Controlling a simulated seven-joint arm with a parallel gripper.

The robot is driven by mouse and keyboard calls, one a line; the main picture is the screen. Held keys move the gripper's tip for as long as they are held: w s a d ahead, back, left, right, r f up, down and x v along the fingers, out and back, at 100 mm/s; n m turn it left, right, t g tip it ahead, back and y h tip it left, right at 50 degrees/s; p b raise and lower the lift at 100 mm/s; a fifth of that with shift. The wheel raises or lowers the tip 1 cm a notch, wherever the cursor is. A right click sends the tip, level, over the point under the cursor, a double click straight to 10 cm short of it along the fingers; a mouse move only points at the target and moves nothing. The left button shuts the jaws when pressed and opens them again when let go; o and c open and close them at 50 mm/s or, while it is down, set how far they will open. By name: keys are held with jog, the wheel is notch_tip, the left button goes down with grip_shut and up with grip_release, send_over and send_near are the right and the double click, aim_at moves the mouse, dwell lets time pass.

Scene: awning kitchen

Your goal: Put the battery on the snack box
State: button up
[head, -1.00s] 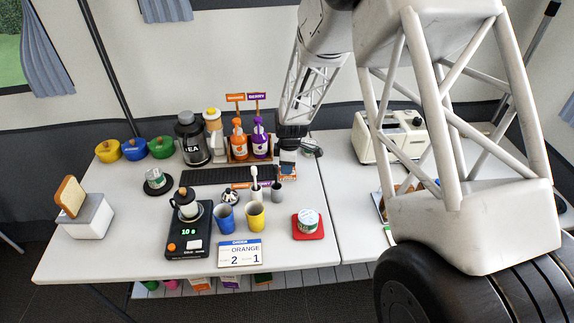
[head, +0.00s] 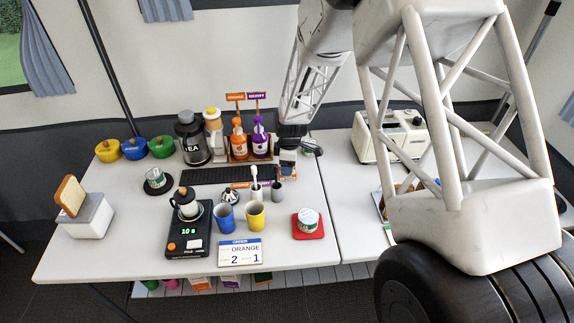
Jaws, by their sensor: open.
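My gripper (head: 289,155) is at the back right of the left table, pointing down. Its fingers are small in the view and partly hidden by its own body.
A can and dark round item (head: 312,149) are close on the right. Cups (head: 255,216) stand nearer.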

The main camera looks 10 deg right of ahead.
jog(key=r, duration=1.2)
jog(key=shift+d, duration=0.4)
jog(key=shift+s, duration=0.1)
jog(key=shift+s+r, duration=0.1)
jog(key=shift+r, duration=0.1)
jog(key=s+d+r+m, duration=0.4)
jog(key=s+r+m, duration=0.1)
jog(key=s+r, duration=0.55)
jog(key=s+d+r+m, duration=0.2)
jog(key=s+r+m, duration=0.1)
jog(key=s, duration=0.7)
jog(key=s+d+r+m+t, duration=0.1)
jog(key=s+r+m, duration=0.2)
jog(key=s, duration=0.6)
jog(key=s+d+r+m+t+h, duration=0.1)
jog(key=s+r+m, duration=0.3)
jog(key=s, duration=0.6)
jog(key=shift+s+d+m, duration=0.3)
jog(key=shift+d+m, duration=0.4)
jog(key=shift+d, duration=0.15)
